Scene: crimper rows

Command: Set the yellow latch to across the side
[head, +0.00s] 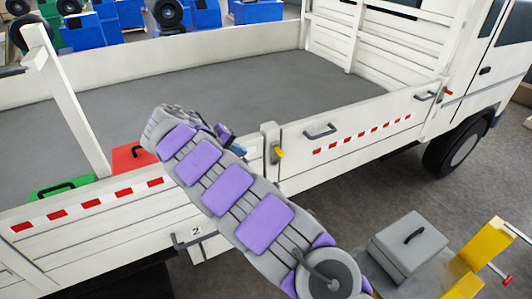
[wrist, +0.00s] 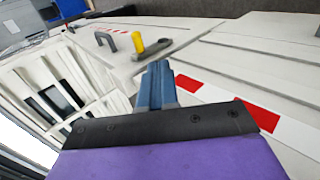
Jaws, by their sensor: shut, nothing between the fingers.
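The yellow latch (head: 278,152) sits by the post between two side boards of a white truck bed. In the wrist view the yellow latch (wrist: 137,47) shows as a short rounded yellow piece by a grey metal plate. Its exact turn is hard to tell. My gripper (head: 237,150) is just left of the latch in the head view, partly hidden by my arm. In the wrist view my gripper (wrist: 159,66) has its blue-grey fingers together and empty, close to the grey plate and apart from the yellow piece.
A grey handle (head: 320,131) is on the right side board (head: 350,148). A red latch (head: 448,92) is by the cab. A red case (head: 130,157) and a green case (head: 62,187) stand in the bed. A grey box (head: 408,245) is at the lower right.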

